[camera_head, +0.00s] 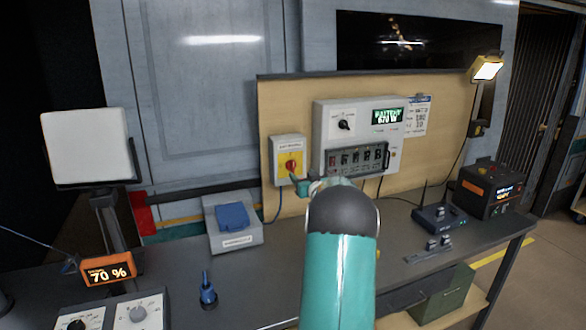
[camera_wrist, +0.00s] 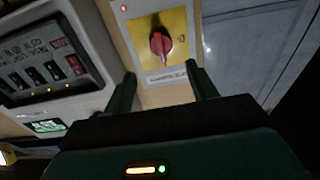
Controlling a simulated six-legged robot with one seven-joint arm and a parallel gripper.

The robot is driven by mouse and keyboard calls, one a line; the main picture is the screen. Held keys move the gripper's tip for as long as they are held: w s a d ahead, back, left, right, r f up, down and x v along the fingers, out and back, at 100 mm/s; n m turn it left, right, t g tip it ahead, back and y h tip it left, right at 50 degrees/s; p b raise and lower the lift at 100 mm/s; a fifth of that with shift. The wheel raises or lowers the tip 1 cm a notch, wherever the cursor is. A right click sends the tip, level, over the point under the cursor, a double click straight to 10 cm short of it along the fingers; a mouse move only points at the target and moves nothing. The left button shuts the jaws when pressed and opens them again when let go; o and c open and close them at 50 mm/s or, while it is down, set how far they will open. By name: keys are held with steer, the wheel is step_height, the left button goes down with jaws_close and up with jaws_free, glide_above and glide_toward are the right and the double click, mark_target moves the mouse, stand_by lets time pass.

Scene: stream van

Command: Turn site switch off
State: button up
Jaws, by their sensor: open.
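The site switch is a pale box with a yellow plate and a red rotary knob (camera_head: 291,166), fixed to the wooden board left of the larger panel. The red knob (camera_wrist: 160,44) also shows in the wrist view, where the picture is turned over. A small red light (camera_wrist: 124,8) glows on the box. My gripper (camera_wrist: 163,82) is open, with its two dark green fingers apart and nothing between them. The knob lies just beyond the fingertips, roughly midway between them. In the head view my arm hides part of my gripper (camera_head: 302,183), close to the box's lower edge.
A grey panel (camera_head: 321,137) with a dial, a green "BATTERY" display and a row of breakers stands right beside the switch. A grey box with a blue lid (camera_head: 232,217) sits on the bench below left. A router (camera_head: 438,219) and a black-orange power unit (camera_head: 489,190) stand at right.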

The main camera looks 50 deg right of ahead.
mark_target(293, 166)
steer(key=x, duration=0.8)
steer(key=shift+w+a+f, duration=0.1)
steer(key=shift+a, duration=0.05)
steer(key=c, duration=1)
